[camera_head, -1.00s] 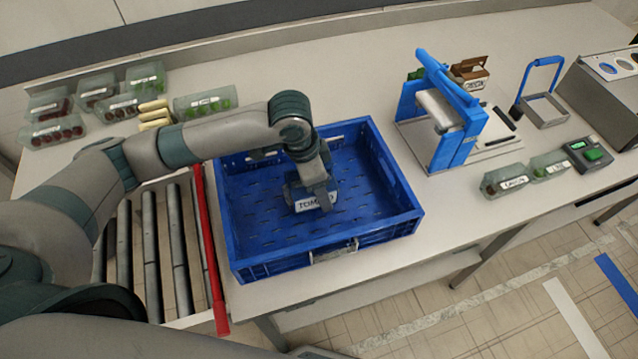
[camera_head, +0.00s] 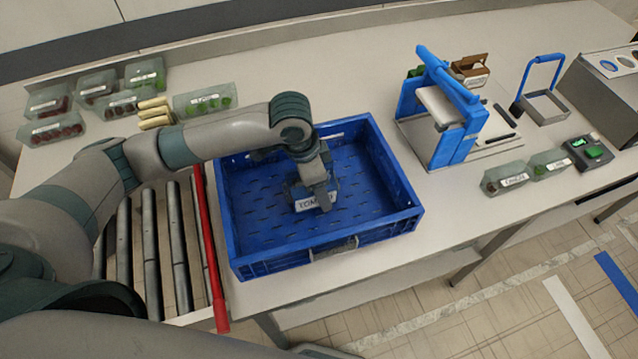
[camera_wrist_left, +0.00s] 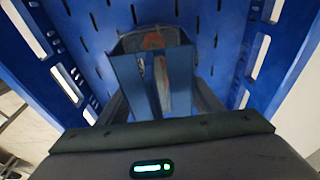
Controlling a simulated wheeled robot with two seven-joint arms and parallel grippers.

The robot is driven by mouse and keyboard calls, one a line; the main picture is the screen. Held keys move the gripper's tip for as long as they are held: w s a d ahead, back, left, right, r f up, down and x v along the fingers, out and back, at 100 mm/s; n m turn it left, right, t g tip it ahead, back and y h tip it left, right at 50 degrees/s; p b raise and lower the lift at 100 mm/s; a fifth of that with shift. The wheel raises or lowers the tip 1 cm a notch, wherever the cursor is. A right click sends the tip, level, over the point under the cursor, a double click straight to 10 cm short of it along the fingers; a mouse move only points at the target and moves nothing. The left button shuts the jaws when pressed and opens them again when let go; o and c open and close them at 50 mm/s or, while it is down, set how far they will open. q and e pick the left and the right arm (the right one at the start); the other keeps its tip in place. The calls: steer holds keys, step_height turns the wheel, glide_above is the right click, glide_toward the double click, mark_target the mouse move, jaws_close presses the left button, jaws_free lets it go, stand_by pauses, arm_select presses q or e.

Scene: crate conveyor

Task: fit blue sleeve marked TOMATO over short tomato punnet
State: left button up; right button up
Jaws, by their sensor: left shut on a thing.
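My left gripper (camera_head: 316,203) is down inside the blue crate (camera_head: 390,170). It is shut on the blue sleeve (camera_wrist_left: 130,80), whose white TOMATO label (camera_head: 306,205) faces the front in the head view. In the left wrist view the sleeve lies between the fingers. A clear punnet with red contents (camera_wrist_left: 153,40) shows at the sleeve's far end. I cannot tell how far the sleeve is around the punnet. My arm hides much of both in the head view. My right gripper is not in view.
Several labelled punnets (camera_head: 115,100) stand at the back left beside cream rolls (camera_head: 154,113). A roller conveyor (camera_head: 150,250) with a red bar (camera_head: 207,250) lies left of the crate. A blue-framed press (camera_head: 445,110) and two punnets (camera_head: 505,178) stand right. The crate floor around the gripper is clear.

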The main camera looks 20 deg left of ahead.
arm_select(q)
steer(key=shift+f, duration=0.65)
steer(key=shift+s+f, duration=0.3)
steer(key=o, duration=1.2)
steer(key=shift+f, duration=0.1)
steer(key=shift+o, duration=0.7)
steer(key=shift+w+d+r+p, duration=0.1)
steer(key=shift+r+p, duration=0.75)
steer(key=shift+w+r+p, duration=0.15)
steer(key=shift+r+p, duration=0.7)
steer(key=shift+w+d+p+v, duration=0.1)
steer(key=shift+d+p+v, duration=0.1)
steer(key=shift+p+v, duration=0.95)
steer(key=shift+w+d+p+v, duration=0.15)
steer(key=shift+p+v, duration=0.75)
steer(key=shift+p, duration=0.45)
steer(key=shift+w+a+r, duration=0.1)
